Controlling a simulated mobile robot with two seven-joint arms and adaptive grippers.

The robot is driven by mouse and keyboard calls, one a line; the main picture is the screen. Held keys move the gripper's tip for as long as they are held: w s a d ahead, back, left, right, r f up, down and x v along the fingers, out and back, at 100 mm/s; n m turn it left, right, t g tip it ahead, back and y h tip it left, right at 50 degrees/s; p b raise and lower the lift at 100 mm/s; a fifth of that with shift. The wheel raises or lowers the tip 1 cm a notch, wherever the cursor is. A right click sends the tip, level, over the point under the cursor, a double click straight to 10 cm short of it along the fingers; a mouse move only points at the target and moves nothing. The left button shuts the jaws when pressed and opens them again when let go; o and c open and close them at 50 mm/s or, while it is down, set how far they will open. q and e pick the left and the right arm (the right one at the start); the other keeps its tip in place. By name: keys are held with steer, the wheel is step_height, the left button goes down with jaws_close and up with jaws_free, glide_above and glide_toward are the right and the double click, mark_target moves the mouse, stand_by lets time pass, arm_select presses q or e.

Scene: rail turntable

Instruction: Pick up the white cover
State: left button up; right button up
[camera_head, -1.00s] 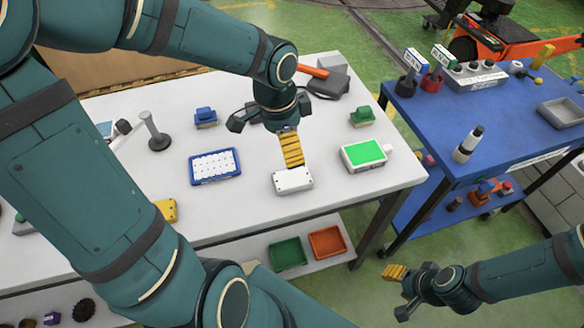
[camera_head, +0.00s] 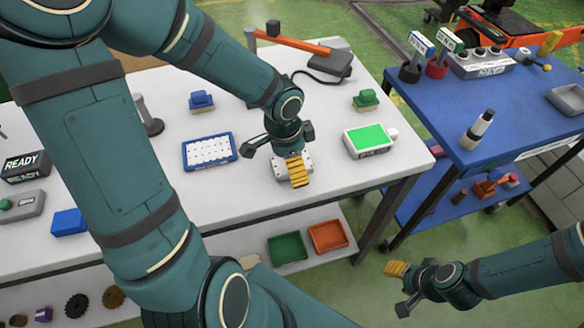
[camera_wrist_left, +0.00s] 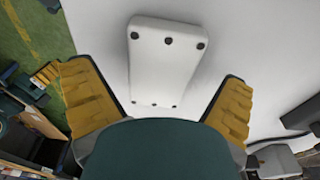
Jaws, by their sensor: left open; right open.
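The white cover (camera_head: 279,170) is a flat white rounded block with small dark holes. It lies on the white table near its front edge, partly hidden by my left gripper (camera_head: 292,168) in the head view. In the left wrist view the cover (camera_wrist_left: 165,62) lies ahead, between the two spread yellow fingers of my left gripper (camera_wrist_left: 154,78). The left gripper is open and holds nothing. Whether a finger touches the cover I cannot tell. My right gripper (camera_head: 399,289) is open and empty, out in front of the table at the lower right.
On the white table (camera_head: 240,200), a blue tray (camera_head: 209,151) lies left of the cover and a green-screened device (camera_head: 370,139) right of it. A blue cart (camera_head: 515,125) stands to the right. Green (camera_head: 287,248) and orange (camera_head: 328,236) bins sit on the lower shelf.

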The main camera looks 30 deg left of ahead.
arm_select(q)
steer(key=shift+f, duration=0.35)
steer(key=c, duration=1.4)
steer(key=shift+r, duration=0.15)
